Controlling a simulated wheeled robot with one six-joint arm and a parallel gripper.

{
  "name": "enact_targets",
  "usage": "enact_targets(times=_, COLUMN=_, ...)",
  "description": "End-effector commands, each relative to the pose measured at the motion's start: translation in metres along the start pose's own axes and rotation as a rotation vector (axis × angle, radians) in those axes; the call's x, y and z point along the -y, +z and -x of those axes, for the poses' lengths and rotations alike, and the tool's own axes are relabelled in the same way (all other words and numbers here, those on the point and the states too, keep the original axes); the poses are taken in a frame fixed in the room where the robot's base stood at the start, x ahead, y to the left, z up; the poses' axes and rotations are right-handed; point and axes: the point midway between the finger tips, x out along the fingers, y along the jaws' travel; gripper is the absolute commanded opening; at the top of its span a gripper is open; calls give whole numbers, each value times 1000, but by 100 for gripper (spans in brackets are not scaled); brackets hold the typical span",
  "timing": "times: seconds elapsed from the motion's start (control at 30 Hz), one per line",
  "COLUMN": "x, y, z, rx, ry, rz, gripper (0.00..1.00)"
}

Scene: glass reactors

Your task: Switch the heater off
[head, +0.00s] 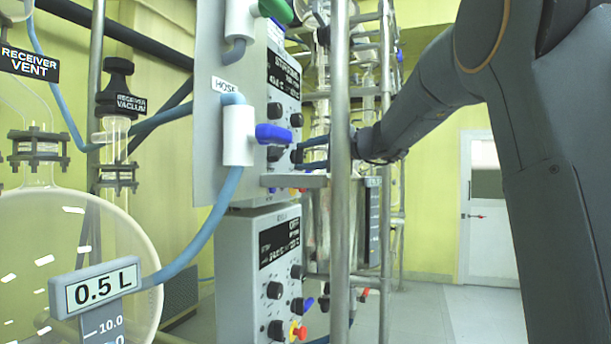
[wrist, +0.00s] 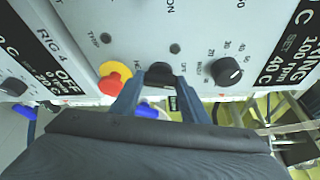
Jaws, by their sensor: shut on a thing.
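The upper grey control box has a black display (head: 283,75) that appears to read "STIRRING", with several black knobs below it. My gripper (head: 304,156) reaches this box from the right, partly hidden behind a metal post. In the wrist view my gripper (wrist: 159,88) is shut on a black knob (wrist: 160,74), one blue finger on each side. "OFF" and "ON" letters are printed near that knob. Another black knob (wrist: 228,71) with a number scale is to its right, apart from the fingers. A red and yellow button (wrist: 115,78) is close to the left finger.
A lower control box (head: 262,275) has a display reading "OFF". A metal post (head: 340,230) stands in front of my gripper. Blue hoses (head: 215,210) and a round glass vessel (head: 130,230) fill the left. Open floor (head: 470,315) lies at the right.

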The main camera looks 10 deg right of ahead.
Motion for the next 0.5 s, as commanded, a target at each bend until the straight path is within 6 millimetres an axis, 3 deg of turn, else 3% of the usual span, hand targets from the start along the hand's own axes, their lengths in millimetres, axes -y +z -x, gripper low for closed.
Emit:
enact_targets(times=0.03, x=-9, y=-3, z=-2, rx=1, ry=-5, rz=19, gripper=18)
enact_targets(times=0.5, x=-9, y=-3, z=-2, rx=2, ry=-77, rz=196, gripper=18)
